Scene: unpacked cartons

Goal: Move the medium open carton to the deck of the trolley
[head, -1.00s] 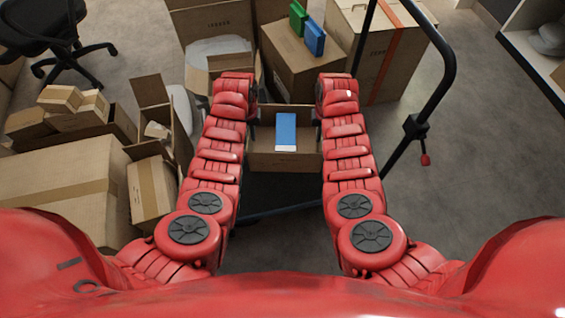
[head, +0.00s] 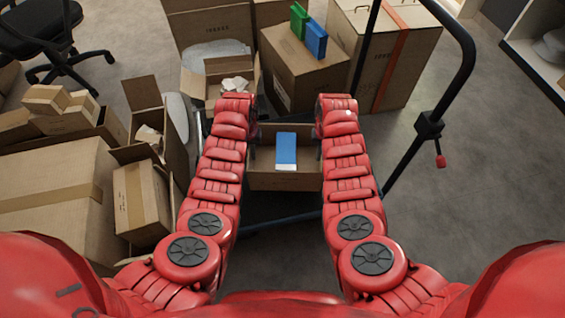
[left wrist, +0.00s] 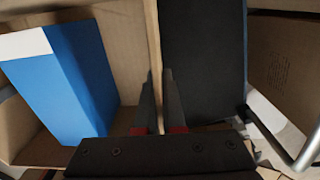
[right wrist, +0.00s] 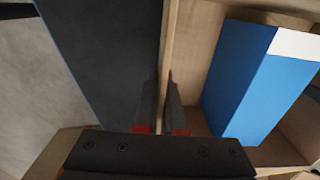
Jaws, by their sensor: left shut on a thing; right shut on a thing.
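The medium open carton (head: 285,181) is in the middle of the head view, upright, with a blue box with a white end (head: 286,148) inside. My left gripper (left wrist: 158,100) is shut on its left side wall and my right gripper (right wrist: 160,100) on its right side wall. In the head view both gripper tips are mostly hidden by my forearms. The trolley's dark deck (left wrist: 203,60) shows beyond the carton wall in both wrist views, below the carton. I cannot tell whether the carton touches the deck.
The trolley's black handle (head: 463,75) rises at the right. A closed carton (head: 304,72) with green and blue boxes on top and a tall strapped carton (head: 375,60) stand behind. Several cartons (head: 60,187) crowd the left. The floor at the right is clear.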

